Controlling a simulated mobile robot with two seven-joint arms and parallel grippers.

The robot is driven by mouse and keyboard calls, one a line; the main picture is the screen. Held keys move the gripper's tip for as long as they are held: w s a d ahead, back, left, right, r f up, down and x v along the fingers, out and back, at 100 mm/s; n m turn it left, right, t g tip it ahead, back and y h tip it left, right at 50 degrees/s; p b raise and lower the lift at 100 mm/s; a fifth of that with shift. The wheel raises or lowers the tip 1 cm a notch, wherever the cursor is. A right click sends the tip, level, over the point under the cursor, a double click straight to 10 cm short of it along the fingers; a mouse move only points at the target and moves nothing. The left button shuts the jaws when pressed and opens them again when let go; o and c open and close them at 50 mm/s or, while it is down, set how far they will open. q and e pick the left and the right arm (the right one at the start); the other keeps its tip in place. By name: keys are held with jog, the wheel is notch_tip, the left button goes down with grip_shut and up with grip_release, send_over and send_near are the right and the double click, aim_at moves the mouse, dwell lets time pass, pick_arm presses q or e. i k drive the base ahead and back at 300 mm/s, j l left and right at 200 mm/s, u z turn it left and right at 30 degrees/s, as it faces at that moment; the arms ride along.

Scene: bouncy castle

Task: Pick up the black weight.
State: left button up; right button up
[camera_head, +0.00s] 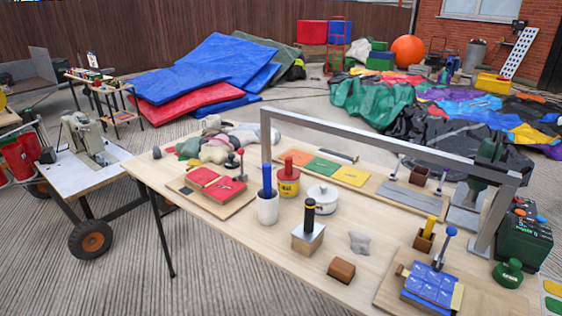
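No object in the head view is clearly a black weight. A dark green, weight-shaped piece with a knob on top (508,273) stands at the right end of the wooden table (270,262). A small dark object (157,152) sits at the table's left edge, too small to identify. A black upright cylinder with a yellow band (310,212) stands on a metal-topped wooden block (308,239) near the front middle. Neither of my grippers is in view.
A grey metal frame (390,142) spans the table. A white cup (268,208), yellow-red tin (289,183), white lidded pot (323,196), brown block (341,270) and blue quilted piece (432,287) crowd it. A wheeled cart (85,174) stands left.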

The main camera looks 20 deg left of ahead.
aim_at(232, 163)
jog(key=j+z, duration=0.65)
jog(key=z, duration=0.15)
jog(key=j+z, duration=0.25)
jog(key=k+j+z, duration=0.2)
jog(key=j, duration=0.25)
jog(key=k+j+z, duration=0.1)
jog(key=j, duration=0.3)
jog(key=k+j+z, duration=0.1)
jog(key=j, duration=0.3)
jog(key=k+j+z, duration=0.1)
jog(key=j, duration=0.25)
jog(key=k+j+z, duration=0.1)
jog(key=j, duration=0.25)
jog(key=k, duration=0.1)
